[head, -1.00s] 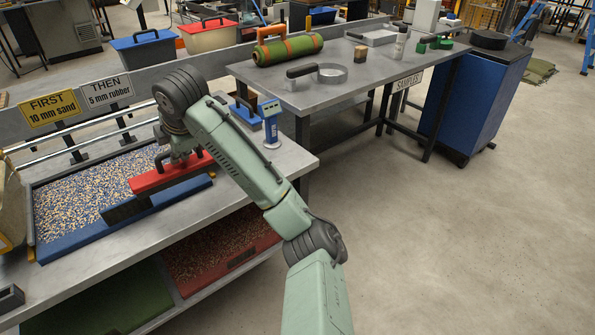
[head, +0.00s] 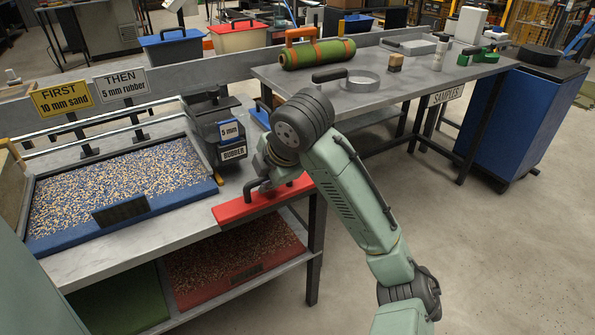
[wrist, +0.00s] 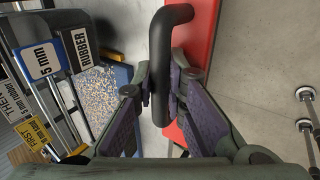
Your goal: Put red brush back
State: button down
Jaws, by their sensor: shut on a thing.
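The red brush (head: 238,210) is a long red bar with a black arched handle (wrist: 172,60). In the head view it is at the front right edge of the workbench (head: 185,237), to the right of the blue-edged tray (head: 130,234). My gripper (head: 263,186) is shut on the handle; in the wrist view its two fingers (wrist: 160,92) close on the handle from both sides. The arm hides part of the brush. I cannot tell whether the brush touches the bench top or is just above it.
A dark hopper marked 5 mm rubber (head: 214,130) stands behind the brush, close to my arm. A blue item (head: 259,117) shows partly behind the arm.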

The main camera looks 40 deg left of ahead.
jog(key=shift+w+a+f+p, duration=0.5)
jog(key=shift+w+a+f, duration=0.35)
jog(key=shift+w, duration=1.3)
jog(key=shift+w+a+f+p, duration=0.65)
jog(key=shift+w+a, duration=0.25)
jog(key=shift+w, duration=1.2)
jog(key=shift+w+a+f+p, duration=0.4)
jog(key=shift+w+a+f, duration=0.45)
jog(key=shift+w, duration=1.3)
jog(key=shift+f, duration=0.2)
jog(key=c, duration=1.6)
grip_release()
jog(key=shift+c, duration=0.2)
